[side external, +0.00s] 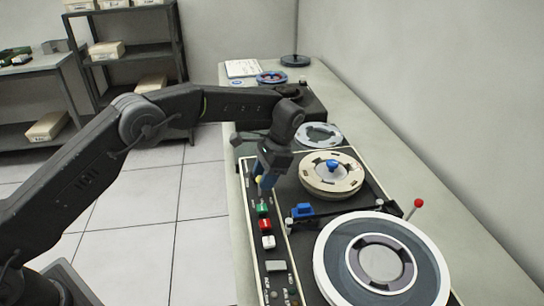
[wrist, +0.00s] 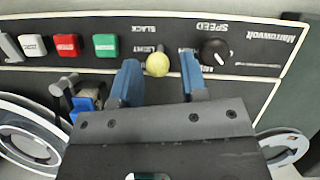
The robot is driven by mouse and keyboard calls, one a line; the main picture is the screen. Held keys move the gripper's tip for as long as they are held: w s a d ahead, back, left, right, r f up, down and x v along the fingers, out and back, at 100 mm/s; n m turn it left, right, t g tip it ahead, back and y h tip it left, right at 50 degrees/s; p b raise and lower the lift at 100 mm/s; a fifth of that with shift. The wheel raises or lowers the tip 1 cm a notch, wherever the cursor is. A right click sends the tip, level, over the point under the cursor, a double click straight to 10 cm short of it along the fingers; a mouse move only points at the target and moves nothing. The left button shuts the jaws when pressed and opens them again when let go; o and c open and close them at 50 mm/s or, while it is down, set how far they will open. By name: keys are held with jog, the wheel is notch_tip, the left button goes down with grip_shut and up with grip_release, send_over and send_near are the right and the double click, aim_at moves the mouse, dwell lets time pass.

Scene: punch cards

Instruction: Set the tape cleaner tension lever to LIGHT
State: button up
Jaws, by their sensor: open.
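The lever with a round yellow knob (wrist: 157,64) stands on the black control panel (wrist: 265,62). Upside-down lettering above it in the wrist view seems to read BLACK and LIGHT, partly hidden. The yellow knob (side external: 259,180) also shows in the side view, under my gripper. My gripper (wrist: 157,78) has blue fingers and is open. The knob appears between its fingertips, with a gap on both sides; contact is not visible. In the side view my gripper (side external: 262,182) points down over the panel.
A black SPEED dial (wrist: 214,52) sits close to one finger. Green (side external: 263,209), red (side external: 265,225) and white (side external: 268,242) buttons line the panel. A blue block (side external: 302,210), a red-knobbed rod (side external: 418,204) and a large reel (side external: 435,262) stand nearby.

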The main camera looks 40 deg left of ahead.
jog(key=v, duration=0.8)
jog(key=shift+r, duration=0.25)
jog(key=shift+r, duration=0.1)
jog(key=s+a+r+n+t+h, duration=0.1)
jog(key=s+a+r+n+t, duration=0.15)
jog(key=s+r, duration=0.45)
jog(key=s+a+r+n+t+h, duration=0.15)
jog(key=s+a+r, duration=0.3)
jog(key=r, duration=0.55)
jog(key=s+a+f+n+t, duration=0.1)
jog(key=s+f+t, duration=0.1)
jog(key=s, duration=0.9)
jog(key=s+a+f+n+t, duration=0.1)
jog(key=s+f, duration=0.4)
jog(key=s, duration=0.7)
jog(key=shift+a+n+t, duration=0.4)
jog(key=shift+a+t, duration=0.05)
jog(key=shift+t, duration=0.65)
jog(key=shift+c, duration=0.3)
